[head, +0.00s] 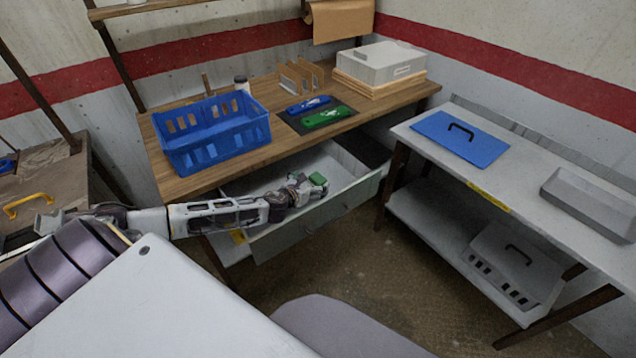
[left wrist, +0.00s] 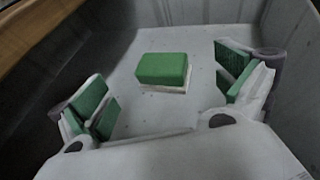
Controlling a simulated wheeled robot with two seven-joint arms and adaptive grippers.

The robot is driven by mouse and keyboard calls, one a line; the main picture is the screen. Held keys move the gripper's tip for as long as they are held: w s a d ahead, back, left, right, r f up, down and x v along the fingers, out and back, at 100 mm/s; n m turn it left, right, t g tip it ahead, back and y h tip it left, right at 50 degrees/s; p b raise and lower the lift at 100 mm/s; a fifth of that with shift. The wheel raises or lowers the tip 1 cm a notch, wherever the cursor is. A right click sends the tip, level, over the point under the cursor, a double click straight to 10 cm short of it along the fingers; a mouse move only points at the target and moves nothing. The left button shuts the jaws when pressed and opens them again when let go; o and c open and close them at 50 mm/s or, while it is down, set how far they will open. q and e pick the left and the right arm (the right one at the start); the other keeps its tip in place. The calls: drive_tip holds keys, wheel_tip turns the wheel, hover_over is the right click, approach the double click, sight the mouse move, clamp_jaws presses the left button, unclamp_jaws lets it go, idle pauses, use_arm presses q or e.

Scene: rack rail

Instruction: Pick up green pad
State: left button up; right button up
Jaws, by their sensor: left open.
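The green pad (left wrist: 162,69) is a small green block with a pale underside. It lies on the light floor of an open drawer (head: 345,200) under the wooden bench. My left gripper (head: 306,188) reaches into the drawer. In the left wrist view, its two green-lined fingers (left wrist: 166,92) are spread wide and empty, with the pad ahead of and between them, apart from both. In the head view a green patch shows at the gripper's tip; I cannot tell if it is the pad or a finger lining. My right gripper is not in view.
The drawer walls (left wrist: 293,40) stand close around my gripper. On the bench (head: 262,139) above are a blue crate (head: 208,140), blue (head: 308,104) and green (head: 325,118) tools on a dark mat, and a grey box (head: 382,62). A side table (head: 520,185) holds a blue panel (head: 460,138).

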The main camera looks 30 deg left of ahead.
sight(318, 178)
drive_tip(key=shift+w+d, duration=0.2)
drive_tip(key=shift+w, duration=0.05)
use_arm(q)
drive_tip(key=shift+w+f, duration=0.1)
drive_tip(key=shift+x, duration=0.85)
drive_tip(key=shift+b+x, duration=0.3)
drive_tip(key=shift+x, duration=1.4)
drive_tip(key=shift+w, duration=0.2)
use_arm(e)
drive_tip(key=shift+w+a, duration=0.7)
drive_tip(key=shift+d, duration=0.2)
use_arm(q)
drive_tip(key=c, duration=1.1)
